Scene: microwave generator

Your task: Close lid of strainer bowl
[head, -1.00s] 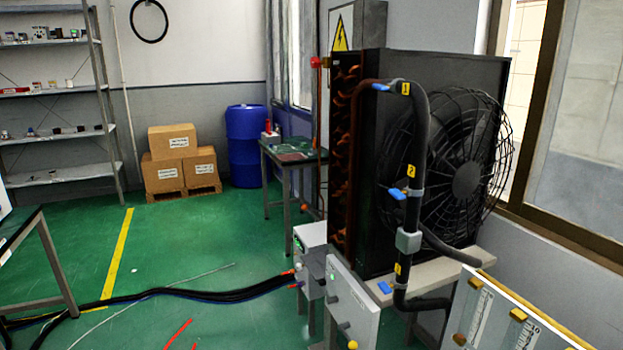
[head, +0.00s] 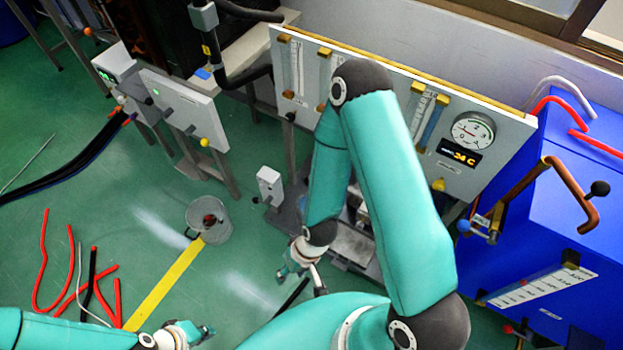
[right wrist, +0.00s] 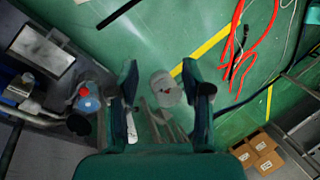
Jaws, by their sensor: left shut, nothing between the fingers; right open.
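I cannot pick out the strainer bowl or its lid with certainty. In the right wrist view a small round blue and red fitting (right wrist: 87,102) sits on the equipment left of the fingers, with a dark round part (right wrist: 78,124) beside it; whether this is the strainer is unclear. My right gripper (head: 297,278) is open and empty, hanging by the low equipment in the middle; its two fingers also show in the right wrist view (right wrist: 161,68). My left gripper (head: 207,331) is shut and empty at the bottom left of the head view. My right arm hides part of the equipment.
A grey bucket (head: 209,222) with something red inside stands on the green floor. Red and black hoses (head: 47,270) lie at left. A gauge panel (head: 480,165) stands behind my right arm, with a blue cabinet (head: 580,240) at right. Floor around the yellow line (head: 165,283) is mostly clear.

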